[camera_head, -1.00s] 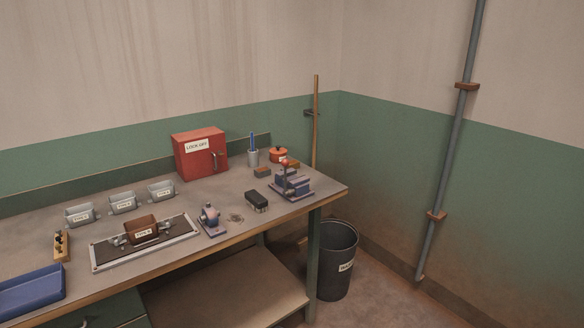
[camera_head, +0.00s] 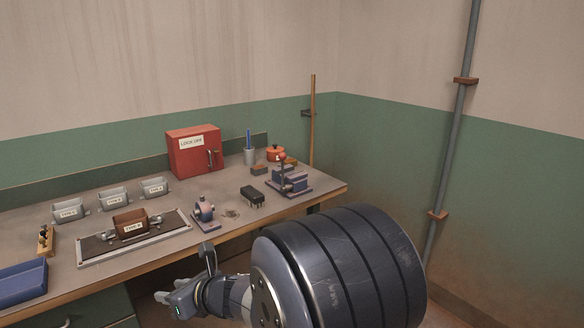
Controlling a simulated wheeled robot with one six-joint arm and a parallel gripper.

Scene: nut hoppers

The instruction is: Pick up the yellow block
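No plainly yellow block stands out in the head view. A small orange-tan block (camera_head: 291,162) sits at the back right of the bench, partly hidden behind the vise (camera_head: 288,180). A yellowish wooden block with dark pegs (camera_head: 45,241) stands at the bench's left; I cannot tell which is meant. My gripper (camera_head: 165,297) is low in front of the bench's front edge, apart from both blocks. Its pale fingers show small, and I cannot tell whether they are open or shut.
The bench (camera_head: 120,257) holds a red box (camera_head: 194,151), labelled grey hoppers (camera_head: 114,200), a brown hopper (camera_head: 131,224) on a framed plate, a blue tray (camera_head: 22,281), a black block (camera_head: 252,196) and an orange pot (camera_head: 275,153). My arm covers the lower right.

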